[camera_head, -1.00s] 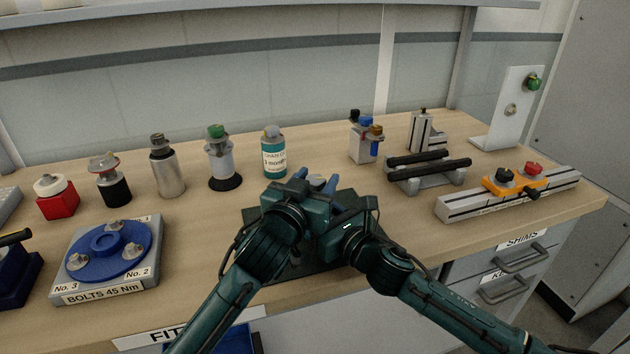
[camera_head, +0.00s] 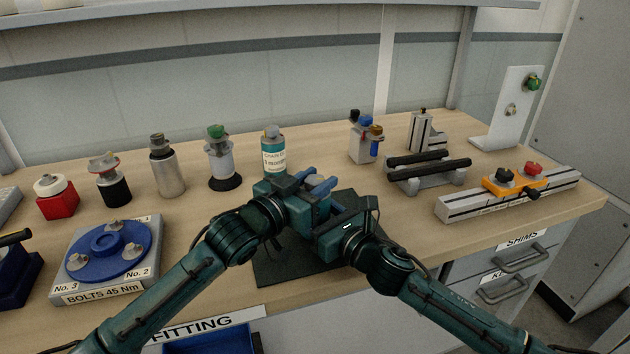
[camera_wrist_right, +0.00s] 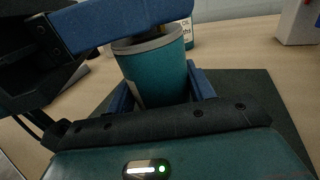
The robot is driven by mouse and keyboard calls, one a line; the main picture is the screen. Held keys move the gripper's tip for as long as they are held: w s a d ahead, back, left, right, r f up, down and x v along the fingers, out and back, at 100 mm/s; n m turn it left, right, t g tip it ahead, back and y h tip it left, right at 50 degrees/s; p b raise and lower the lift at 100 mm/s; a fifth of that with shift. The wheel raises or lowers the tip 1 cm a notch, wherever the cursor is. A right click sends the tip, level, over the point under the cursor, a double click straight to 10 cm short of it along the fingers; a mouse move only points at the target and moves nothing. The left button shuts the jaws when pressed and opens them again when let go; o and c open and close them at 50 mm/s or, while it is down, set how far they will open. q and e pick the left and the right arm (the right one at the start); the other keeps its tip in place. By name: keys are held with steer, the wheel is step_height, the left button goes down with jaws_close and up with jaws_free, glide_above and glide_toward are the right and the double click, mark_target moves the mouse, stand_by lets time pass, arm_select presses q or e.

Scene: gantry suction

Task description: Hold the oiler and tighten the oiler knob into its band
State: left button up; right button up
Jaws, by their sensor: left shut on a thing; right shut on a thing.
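The oiler (camera_wrist_right: 157,75) is a teal cylinder with a grey rim, upright between the blue fingers of my right gripper (camera_wrist_right: 160,88) in the right wrist view. My right gripper is shut on it. My left gripper (camera_head: 313,182) is shut at the top of the oiler, its blue finger crossing just above the rim in the wrist view. The oiler knob is mostly hidden between the left fingers; only a small grey patch shows there in the head view. I cannot tell how far the knob sits in its band. My grippers mostly hide the oiler in the head view.
A dark mat (camera_head: 290,262) lies under my grippers. A teal labelled chain-oil bottle (camera_head: 274,158) stands close behind my left gripper. A blue disc fixture (camera_head: 107,243) is at left, black bars (camera_head: 428,168) and a rail with an orange clamp (camera_head: 514,186) at right.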

arm_select(q)
steer(key=shift+m+g+h, duration=0.9)
steer(key=shift+g+h, duration=0.1)
steer(key=shift+s, duration=0.1)
steer(key=o, duration=1)
steer(key=v, duration=1.2)
